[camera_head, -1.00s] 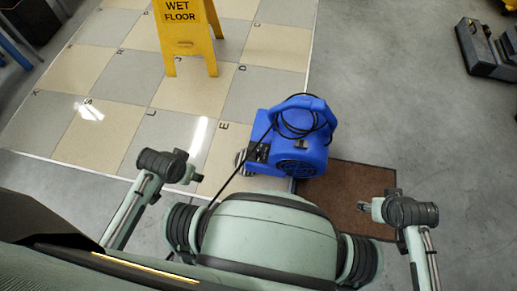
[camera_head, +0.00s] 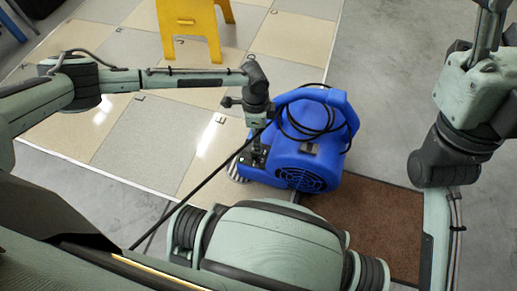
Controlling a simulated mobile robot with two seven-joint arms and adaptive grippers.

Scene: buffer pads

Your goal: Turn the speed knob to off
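A blue blower (camera_head: 325,165) stands on the floor, with a black cord coiled over its handle. A dark control panel (camera_head: 254,155) is on its left side; the speed knob is too small to make out there. My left arm reaches in from the left, and its gripper (camera_head: 258,119) points down just above the panel, by the left end of the blower's handle. Its fingers are too small and dark to tell open from shut, and I cannot tell whether they touch the blower. My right arm is raised at the right edge; its gripper is out of view.
A brown mat (camera_head: 375,225) lies under and right of the blower. A yellow wet-floor sign (camera_head: 190,25) stands behind on the tiled floor (camera_head: 140,125). The cord trails down left past my body. Grey floor (camera_head: 385,80) is clear right of the blower.

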